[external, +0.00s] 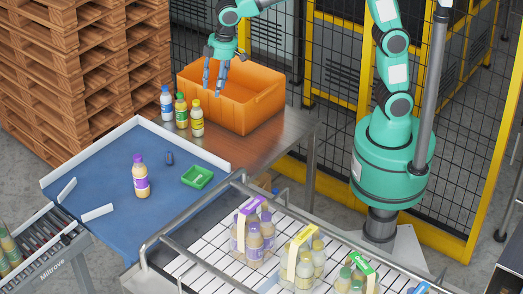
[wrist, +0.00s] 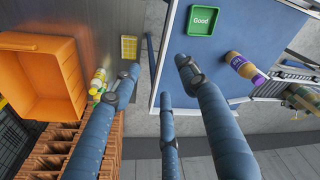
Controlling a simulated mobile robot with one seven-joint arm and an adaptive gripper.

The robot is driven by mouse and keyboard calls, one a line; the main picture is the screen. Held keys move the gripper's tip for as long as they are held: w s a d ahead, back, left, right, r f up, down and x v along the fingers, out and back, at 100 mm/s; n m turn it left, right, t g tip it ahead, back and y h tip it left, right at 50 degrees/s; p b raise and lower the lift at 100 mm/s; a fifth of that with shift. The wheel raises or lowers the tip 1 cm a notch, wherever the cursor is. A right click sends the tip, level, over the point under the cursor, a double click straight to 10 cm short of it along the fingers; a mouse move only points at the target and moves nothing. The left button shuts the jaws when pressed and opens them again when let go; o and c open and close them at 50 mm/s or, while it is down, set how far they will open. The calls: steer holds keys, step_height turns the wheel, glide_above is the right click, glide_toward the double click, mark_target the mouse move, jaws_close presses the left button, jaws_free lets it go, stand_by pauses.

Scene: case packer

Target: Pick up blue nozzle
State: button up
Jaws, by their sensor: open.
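My gripper (external: 213,84) is raised by the left end of the orange crate, up and to the right of the nozzle in the picture. In the wrist view my gripper (wrist: 158,78) has its dark blue fingers spread, with nothing between them.
The orange crate (external: 258,114) stands on the metal table beside several capped bottles (external: 181,110). A white rim (external: 185,143) edges the blue surface. The green tray (wrist: 202,20) reads "Good". A rack (external: 190,259) holds bottle packs in front. Pallets (external: 85,60) stand behind.

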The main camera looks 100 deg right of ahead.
steer(key=w+a+f+g+p, duration=0.1)
steer(key=w+f+p, duration=0.15)
steer(key=w, duration=0.35)
steer(key=w+a+f+p, duration=0.1)
steer(key=w+f, duration=0.2)
steer(key=w, duration=0.2)
steer(key=n+g+p, duration=0.1)
steer(key=p, duration=0.1)
glide_above(169, 155)
step_height(169, 155, down, 8)
steer(key=shift+d+r, duration=0.2)
steer(key=shift+d, duration=0.15)
steer(key=shift+f, duration=0.15)
steer(key=shift+f+p, duration=0.45)
steer(key=shift+f, duration=3.75)
steer(key=shift+f+p, duration=0.6)
steer(key=shift+f, duration=1.95)
steer(key=shift+c, duration=0.5)
